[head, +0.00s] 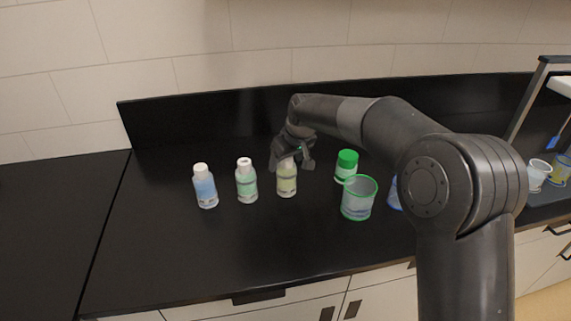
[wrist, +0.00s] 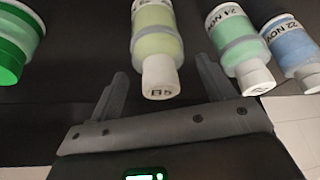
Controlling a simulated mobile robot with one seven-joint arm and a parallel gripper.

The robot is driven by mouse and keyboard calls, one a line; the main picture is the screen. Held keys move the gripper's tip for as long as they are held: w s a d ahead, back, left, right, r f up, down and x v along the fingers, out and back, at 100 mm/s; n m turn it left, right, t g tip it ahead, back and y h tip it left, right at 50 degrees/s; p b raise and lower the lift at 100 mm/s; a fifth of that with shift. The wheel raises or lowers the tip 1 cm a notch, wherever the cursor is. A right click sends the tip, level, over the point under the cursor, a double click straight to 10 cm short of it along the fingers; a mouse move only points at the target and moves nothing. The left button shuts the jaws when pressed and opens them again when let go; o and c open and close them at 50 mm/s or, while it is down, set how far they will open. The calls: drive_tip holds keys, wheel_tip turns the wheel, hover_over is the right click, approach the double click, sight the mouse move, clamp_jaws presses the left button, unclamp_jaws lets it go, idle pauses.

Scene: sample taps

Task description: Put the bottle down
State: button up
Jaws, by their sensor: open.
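A bottle with yellow-green liquid (head: 287,181) and a white cap stands upright on the black counter (head: 240,260). My gripper (head: 293,160) is right above and around its cap. In the wrist view the yellow-green bottle (wrist: 155,45) has its white cap, marked "115", between my open fingers (wrist: 160,85), with gaps on both sides. My gripper is open and holds nothing. A bottle with green liquid (head: 246,182) and a bottle with blue liquid (head: 205,188) stand to the left in the head view. Both have white caps.
A green-capped container (head: 346,166) and a clear beaker with a green rim (head: 358,198) stand right of the bottle. Another blue item is partly hidden behind my arm. More cups (head: 538,175) sit at the far right. The counter's front left is clear.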

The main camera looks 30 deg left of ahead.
drive_tip(key=v, duration=0.9)
drive_tip(key=shift+r, duration=0.35)
drive_tip(key=shift+d, duration=0.15)
drive_tip(key=s+d+r+m+t+h, duration=0.1)
drive_tip(key=s+d+r+m, duration=0.15)
drive_tip(key=d, duration=1.15)
drive_tip(key=s+d+r+m+t+h, duration=0.1)
drive_tip(key=s+d+r+m+t, duration=0.2)
drive_tip(key=d, duration=1.1)
drive_tip(key=s+d+f+m+h, duration=0.1)
drive_tip(key=s+d+m, duration=0.3)
drive_tip(key=s+d, duration=0.4)
drive_tip(key=s+d+f+m+h, duration=0.1)
drive_tip(key=s+d+f+m, duration=0.3)
drive_tip(key=s+d, duration=0.5)
drive_tip(key=d, duration=0.5)
drive_tip(key=shift+d, duration=0.35)
